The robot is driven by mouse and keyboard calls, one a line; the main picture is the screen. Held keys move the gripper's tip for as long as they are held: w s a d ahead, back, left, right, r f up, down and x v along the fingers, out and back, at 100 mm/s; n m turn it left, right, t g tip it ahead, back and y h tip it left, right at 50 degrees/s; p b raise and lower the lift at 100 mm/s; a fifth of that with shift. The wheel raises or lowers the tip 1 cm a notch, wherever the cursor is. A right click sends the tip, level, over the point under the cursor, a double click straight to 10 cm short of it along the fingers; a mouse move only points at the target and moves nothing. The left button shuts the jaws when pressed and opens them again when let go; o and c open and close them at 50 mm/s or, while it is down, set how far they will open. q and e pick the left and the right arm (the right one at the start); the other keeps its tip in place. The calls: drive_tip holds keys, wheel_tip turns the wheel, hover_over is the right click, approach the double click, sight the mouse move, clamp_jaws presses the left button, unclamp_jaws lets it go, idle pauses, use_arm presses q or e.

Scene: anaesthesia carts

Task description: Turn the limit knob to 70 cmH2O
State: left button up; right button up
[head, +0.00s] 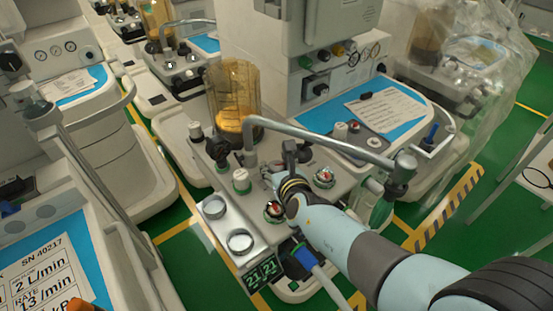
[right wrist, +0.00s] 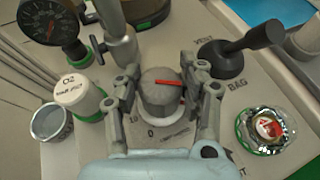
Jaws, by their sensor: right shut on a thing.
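In the right wrist view the limit knob (right wrist: 160,92) is a grey round knob with a red pointer line on top. The line points to the right of the picture. A printed scale with a "0" surrounds its base; the other marks are partly hidden. My right gripper (right wrist: 177,92) has its fingers on both sides of the knob and is shut on it. In the head view my right gripper (head: 282,178) reaches down onto the cart top, and its wrist hides the knob. My left gripper is not in view.
A black VENT/BAG lever (right wrist: 240,50) stands right of the knob, and a white O2 knob (right wrist: 80,100) stands left. A pressure gauge (right wrist: 48,22) is at upper left. A curved metal tube (head: 320,138) arches over the cart top behind the gripper.

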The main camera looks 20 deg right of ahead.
idle(0.3)
drive_tip(key=o, duration=1.2)
